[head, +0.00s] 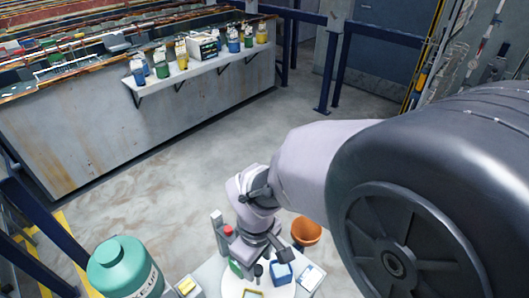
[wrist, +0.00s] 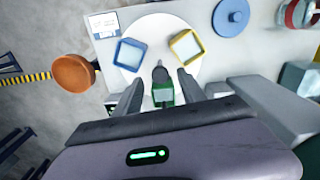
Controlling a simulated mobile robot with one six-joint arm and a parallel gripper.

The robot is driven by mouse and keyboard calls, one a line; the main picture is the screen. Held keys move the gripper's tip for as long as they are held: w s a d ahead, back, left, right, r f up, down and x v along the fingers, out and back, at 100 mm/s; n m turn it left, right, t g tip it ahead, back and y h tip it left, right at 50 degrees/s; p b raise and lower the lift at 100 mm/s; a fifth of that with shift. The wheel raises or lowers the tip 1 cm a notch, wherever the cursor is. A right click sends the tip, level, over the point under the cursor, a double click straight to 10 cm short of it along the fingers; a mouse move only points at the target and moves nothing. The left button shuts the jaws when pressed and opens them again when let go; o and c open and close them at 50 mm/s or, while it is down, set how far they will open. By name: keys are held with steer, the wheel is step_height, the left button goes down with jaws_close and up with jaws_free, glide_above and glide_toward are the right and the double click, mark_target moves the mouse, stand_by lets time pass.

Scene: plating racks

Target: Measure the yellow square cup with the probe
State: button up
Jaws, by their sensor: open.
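The yellow square cup (wrist: 187,46) stands on a round white plate (wrist: 193,75) in the wrist view, ahead and right of my gripper. Part of its rim shows at the bottom of the head view (head: 252,293). A blue square cup (wrist: 130,53) and a green square cup (wrist: 163,97) are on the same plate. A small dark upright piece (wrist: 160,74), which looks like the probe, is near the plate's middle. My gripper (wrist: 159,78) is open, its fingers either side of the dark piece and green cup. I cannot tell whether they touch.
A blue disc (wrist: 231,17) and grey blocks (wrist: 270,105) are on the right. In the head view, a teal canister (head: 122,266) stands lower left and a shelf of jars (head: 195,69) at the back.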

mark_target(258, 269)
step_height(258, 269, down, 3)
steer(key=shift+f+b, duration=0.15)
steer(key=shift+b, duration=0.2)
jaws_close()
stand_by(1.2)
